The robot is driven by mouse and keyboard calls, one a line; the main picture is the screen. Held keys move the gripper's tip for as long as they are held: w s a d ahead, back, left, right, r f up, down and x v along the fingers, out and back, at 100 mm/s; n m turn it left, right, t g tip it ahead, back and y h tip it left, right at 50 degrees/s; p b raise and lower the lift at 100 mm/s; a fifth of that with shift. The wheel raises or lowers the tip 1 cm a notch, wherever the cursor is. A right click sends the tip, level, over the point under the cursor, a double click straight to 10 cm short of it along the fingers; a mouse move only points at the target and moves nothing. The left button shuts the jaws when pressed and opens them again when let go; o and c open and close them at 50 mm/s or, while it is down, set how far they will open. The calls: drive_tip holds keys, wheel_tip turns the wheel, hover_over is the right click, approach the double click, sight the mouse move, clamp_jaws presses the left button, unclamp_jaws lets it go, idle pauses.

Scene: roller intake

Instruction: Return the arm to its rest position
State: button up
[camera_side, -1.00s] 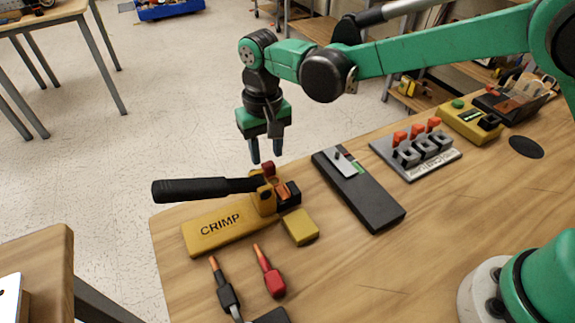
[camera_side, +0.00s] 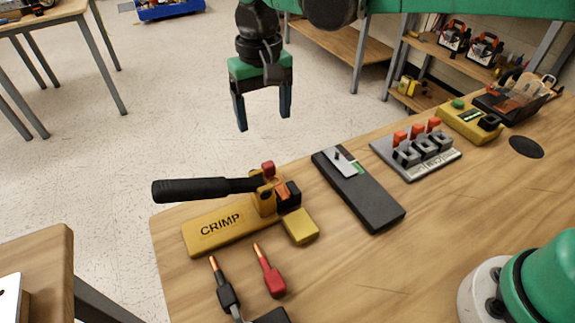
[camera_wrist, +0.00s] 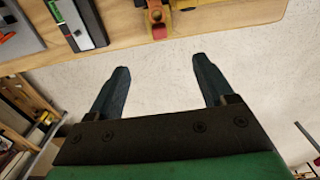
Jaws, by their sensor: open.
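My gripper (camera_side: 264,115) hangs in the air above and behind the far edge of the wooden table in the side view. Its two dark fingers point down, spread apart with nothing between them. In the wrist view the fingers of my gripper (camera_wrist: 161,80) also stand apart over bare floor. The yellow crimp tool (camera_side: 222,228) with its long black handle lies on the table below my gripper, well apart from it. Part of it shows at the top of the wrist view (camera_wrist: 159,28). The upper part of my arm is cut off by the top of the side view.
On the table (camera_side: 450,220) stand a dark box with a grey slider (camera_side: 372,205), a grey block with orange levers (camera_side: 418,158) and a yellow device (camera_side: 466,122). Black (camera_side: 227,296) and red (camera_side: 273,281) leads lie in front. Shelves (camera_side: 345,42) stand behind. The air around my gripper is clear.

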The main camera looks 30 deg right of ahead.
drive_tip(key=s+d+r+t, duration=0.2)
drive_tip(key=d+r, duration=0.4)
drive_tip(key=d, duration=0.1)
drive_tip(key=s+d+f+t, duration=0.5)
drive_tip(key=s+d, duration=0.5)
drive_tip(key=d, duration=0.1)
drive_tip(key=shift+f, duration=0.2)
